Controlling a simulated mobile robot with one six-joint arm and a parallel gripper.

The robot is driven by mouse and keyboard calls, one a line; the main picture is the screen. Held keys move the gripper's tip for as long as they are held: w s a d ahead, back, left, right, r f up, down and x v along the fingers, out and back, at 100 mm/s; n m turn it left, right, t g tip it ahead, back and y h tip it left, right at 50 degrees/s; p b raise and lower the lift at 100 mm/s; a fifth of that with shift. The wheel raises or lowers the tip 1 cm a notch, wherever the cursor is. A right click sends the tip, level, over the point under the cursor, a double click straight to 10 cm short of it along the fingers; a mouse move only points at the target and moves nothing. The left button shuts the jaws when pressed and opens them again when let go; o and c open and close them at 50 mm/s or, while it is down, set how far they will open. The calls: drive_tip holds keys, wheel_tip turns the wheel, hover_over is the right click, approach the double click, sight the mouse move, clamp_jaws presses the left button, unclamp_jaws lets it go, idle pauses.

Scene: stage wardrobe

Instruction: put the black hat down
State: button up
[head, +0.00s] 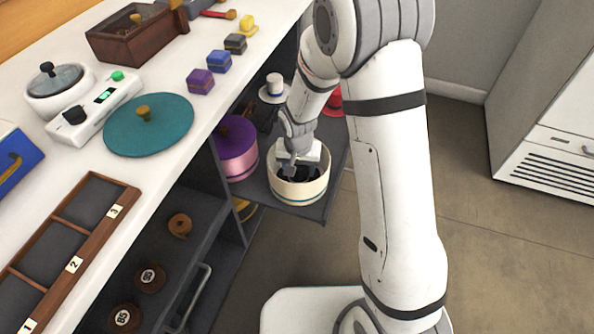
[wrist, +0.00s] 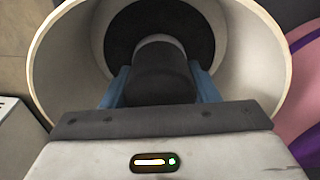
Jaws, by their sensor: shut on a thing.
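The black hat (wrist: 158,75) is upside-up in the wrist view, its dark crown between the blue fingers of my gripper (wrist: 162,88). Its round black brim (wrist: 122,35) shows beyond the crown, inside a round cream box (wrist: 48,70). In the head view the cream box (head: 300,195) stands open on a dark pull-out shelf (head: 325,185). My gripper (head: 297,172) reaches down into it, shut on the hat, of which only dark parts (head: 312,174) show. I cannot tell whether the hat touches the box floor.
A pink box with a purple lid (head: 237,160) stands close left of the cream box. A white hat (head: 274,88) and a red hat (head: 333,102) are behind. The white counter (head: 165,85) holds a teal lid (head: 148,125) and small coloured boxes. Floor at right is clear.

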drive_tip(key=shift+f, duration=0.15)
drive_tip(key=o, duration=1)
drive_tip(key=shift+f, duration=0.15)
drive_tip(key=r+p, duration=0.1)
drive_tip(key=r, duration=0.3)
drive_tip(key=s+r+p, duration=0.1)
drive_tip(key=r+p, duration=0.1)
drive_tip(key=r, duration=0.2)
drive_tip(key=r+p, duration=0.1)
drive_tip(key=r, duration=0.3)
drive_tip(key=shift+s+a+r, duration=0.1)
drive_tip(key=shift+s+r, duration=0.05)
drive_tip(key=shift+s, duration=0.05)
drive_tip(key=shift+n, duration=0.9)
drive_tip(key=s+d+r, duration=0.4)
drive_tip(key=s, duration=0.2)
drive_tip(key=s+d+r, duration=0.4)
drive_tip(key=s+d, duration=0.1)
drive_tip(key=s+d+r, duration=0.4)
drive_tip(key=s+d, duration=0.1)
drive_tip(key=s, duration=0.1)
drive_tip(key=shift+s+r, duration=0.3)
